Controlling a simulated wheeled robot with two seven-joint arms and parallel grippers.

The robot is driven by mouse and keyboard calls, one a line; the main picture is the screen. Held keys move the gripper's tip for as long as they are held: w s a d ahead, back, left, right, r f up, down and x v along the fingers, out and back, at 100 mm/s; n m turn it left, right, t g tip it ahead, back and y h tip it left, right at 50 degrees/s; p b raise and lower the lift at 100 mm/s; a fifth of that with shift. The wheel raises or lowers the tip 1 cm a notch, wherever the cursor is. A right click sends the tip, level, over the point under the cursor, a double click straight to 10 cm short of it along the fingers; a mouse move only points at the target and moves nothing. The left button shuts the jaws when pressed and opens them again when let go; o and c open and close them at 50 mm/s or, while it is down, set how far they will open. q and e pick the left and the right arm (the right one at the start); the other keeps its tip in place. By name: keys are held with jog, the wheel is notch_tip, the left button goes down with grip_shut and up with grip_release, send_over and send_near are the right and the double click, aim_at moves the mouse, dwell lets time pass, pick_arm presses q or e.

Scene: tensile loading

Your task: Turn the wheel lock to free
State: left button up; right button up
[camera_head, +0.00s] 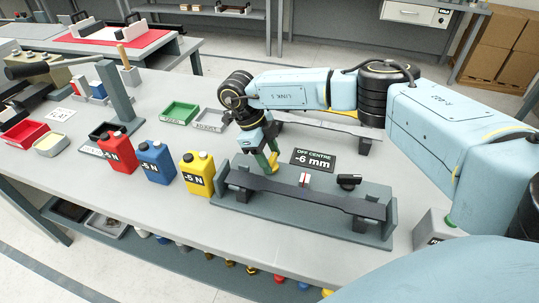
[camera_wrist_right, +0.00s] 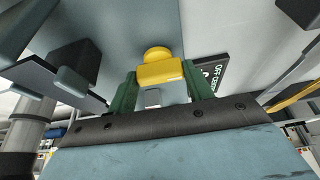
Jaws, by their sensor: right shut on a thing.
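My right gripper (camera_head: 267,162), with green fingers, reaches down at the back left of the grey test fixture (camera_head: 300,207). In the right wrist view its fingers (camera_wrist_right: 160,88) are shut on a yellow knob (camera_wrist_right: 160,72) with a rounded end; I cannot tell for certain that this is the wheel lock. The knob is mostly hidden by the gripper in the head view. A black knob (camera_head: 348,181) stands on the fixture to the right, apart from the gripper. My left gripper is not in view.
A dark sign (camera_head: 314,160) reads "OFF CENTRE -6 mm" behind the fixture. Green (camera_head: 180,113) and grey (camera_head: 212,119) trays lie behind. A grey block (camera_head: 436,230) stands at the right.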

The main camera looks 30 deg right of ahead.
jog(key=shift+w+r, duration=0.1)
jog(key=o, duration=1)
jog(key=v, duration=1.3)
jog(key=shift+r+b, duration=0.15)
jog(key=shift+b, duration=0.2)
jog(key=shift+r, duration=0.1)
